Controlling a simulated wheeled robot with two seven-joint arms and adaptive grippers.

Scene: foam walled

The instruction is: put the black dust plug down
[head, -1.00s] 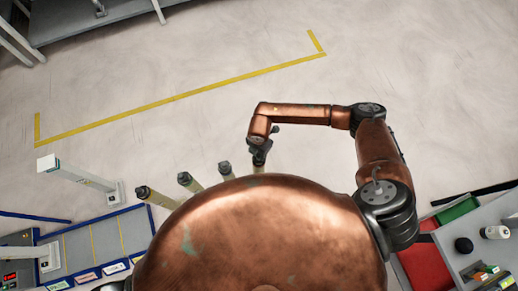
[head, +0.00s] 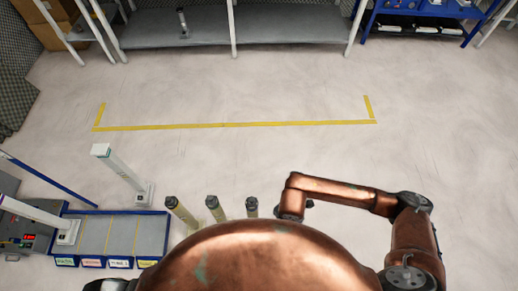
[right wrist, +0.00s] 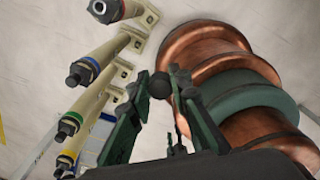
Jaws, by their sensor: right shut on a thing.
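The black dust plug (right wrist: 160,85) is a small dark rounded piece between the fingertips of my right gripper (right wrist: 160,88) in the right wrist view. The green fingers are shut on it, and it is held clear of the posts. In the head view my right arm bends down beside my copper body, and its gripper is hidden. The plug cannot be made out there. My left gripper is not in view.
Several beige posts (head: 215,208) with dark tops stand by my body; their coloured bands show in the right wrist view (right wrist: 90,90). A blue-edged tray (head: 168,235) with labelled lanes lies at the left, beside a white post (head: 122,175). Floor ahead is clear up to grey shelving (head: 290,25).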

